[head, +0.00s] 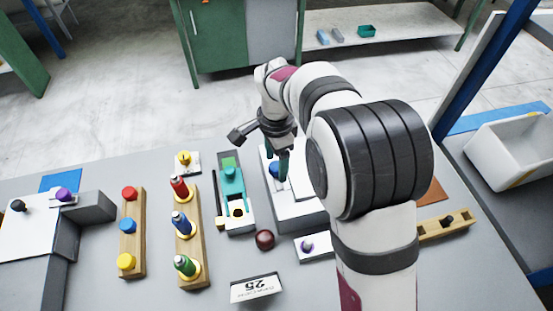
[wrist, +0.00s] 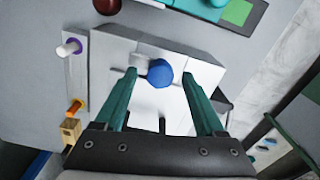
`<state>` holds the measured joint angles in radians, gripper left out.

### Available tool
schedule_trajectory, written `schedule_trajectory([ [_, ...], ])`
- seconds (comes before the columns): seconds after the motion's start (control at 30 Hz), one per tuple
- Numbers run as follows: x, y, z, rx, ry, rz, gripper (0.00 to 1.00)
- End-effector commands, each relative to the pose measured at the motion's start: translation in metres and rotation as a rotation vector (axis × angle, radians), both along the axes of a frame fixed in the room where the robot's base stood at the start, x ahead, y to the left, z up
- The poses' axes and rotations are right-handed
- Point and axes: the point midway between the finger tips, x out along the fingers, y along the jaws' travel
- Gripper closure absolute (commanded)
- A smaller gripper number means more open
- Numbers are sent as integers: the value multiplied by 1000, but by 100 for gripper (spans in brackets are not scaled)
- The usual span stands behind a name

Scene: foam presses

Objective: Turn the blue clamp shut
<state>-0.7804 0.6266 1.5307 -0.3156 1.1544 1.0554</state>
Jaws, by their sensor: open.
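The blue clamp knob (wrist: 160,73) is a round blue ball on top of a pale white-grey block (wrist: 205,75). A small grey bar sticks out beside the knob. In the head view the knob (head: 274,169) shows only in part at the block's (head: 292,210) far left, beside a green finger. My gripper (wrist: 159,76) is open, its two green fingers on either side of the knob in the wrist view, with a gap on each side. I cannot tell whether the fingertips are down at the knob's height.
Left of the block stand a teal press (head: 232,190) and a dark red ball (head: 265,239). A purple knob on a white plate (head: 318,250) is close in front. Wooden racks with coloured pegs (head: 190,245) and buttons (head: 131,240) stand farther left.

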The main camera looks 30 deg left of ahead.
Motion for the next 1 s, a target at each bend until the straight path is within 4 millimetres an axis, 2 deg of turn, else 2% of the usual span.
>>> schedule_trajectory([
  [0.27, 0, 0, -3, 0, 0, -1, 28],
  [0.37, 0, 0, -3, 0, 0, -1, 43],
  [0.6, 0, 0, -2, 0, 0, 0, 86],
  [0.7, 0, 0, -2, 0, 0, -1, 100],
  [1.0, 0, 0, -2, 0, 0, 24, 100],
])
